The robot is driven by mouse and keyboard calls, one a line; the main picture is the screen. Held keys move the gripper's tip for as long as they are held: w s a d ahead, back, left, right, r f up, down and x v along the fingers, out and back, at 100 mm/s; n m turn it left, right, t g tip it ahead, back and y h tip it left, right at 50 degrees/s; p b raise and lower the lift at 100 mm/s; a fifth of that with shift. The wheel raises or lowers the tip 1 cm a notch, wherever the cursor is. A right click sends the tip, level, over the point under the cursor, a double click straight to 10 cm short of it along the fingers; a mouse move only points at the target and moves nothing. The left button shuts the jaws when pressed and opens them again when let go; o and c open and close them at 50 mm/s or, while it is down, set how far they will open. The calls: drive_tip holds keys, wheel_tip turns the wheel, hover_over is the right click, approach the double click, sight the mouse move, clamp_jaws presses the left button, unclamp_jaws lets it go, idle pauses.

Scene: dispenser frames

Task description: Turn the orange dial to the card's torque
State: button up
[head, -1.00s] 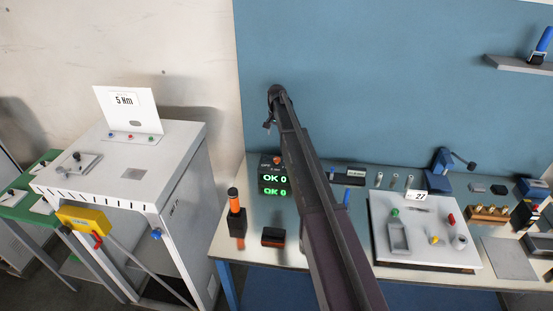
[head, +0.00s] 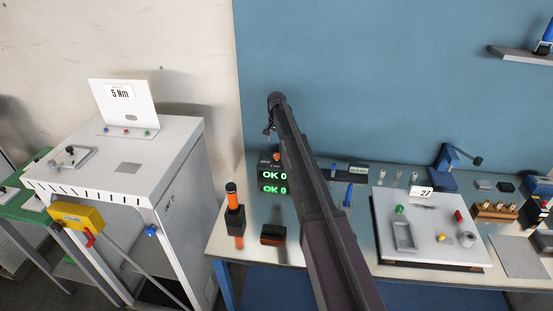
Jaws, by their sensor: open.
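The card reading "5 Nm" (head: 120,92) is on an upright white plate on top of the grey cabinet at the left. A small orange dial (head: 278,157) shows on top of the dark display box (head: 265,185) on the bench. The box shows two green lines starting "OK 0"; my arm covers its right side. My arm crosses the middle of the view. My gripper (head: 268,130) seems to be the small dark part at its far end, above and slightly left of the dial and apart from it. It is open, with nothing seen in it.
An orange and black tool (head: 233,200) stands upright in a black holder left of the display box. A black and orange block (head: 273,234) lies in front. A white board (head: 425,262) with a tray, small parts and a "27" card fills the right of the bench.

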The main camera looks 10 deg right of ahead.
sight(277, 155)
drive_tip(key=shift+f+b, duration=3.55)
drive_tip(key=shift+f, duration=0.3)
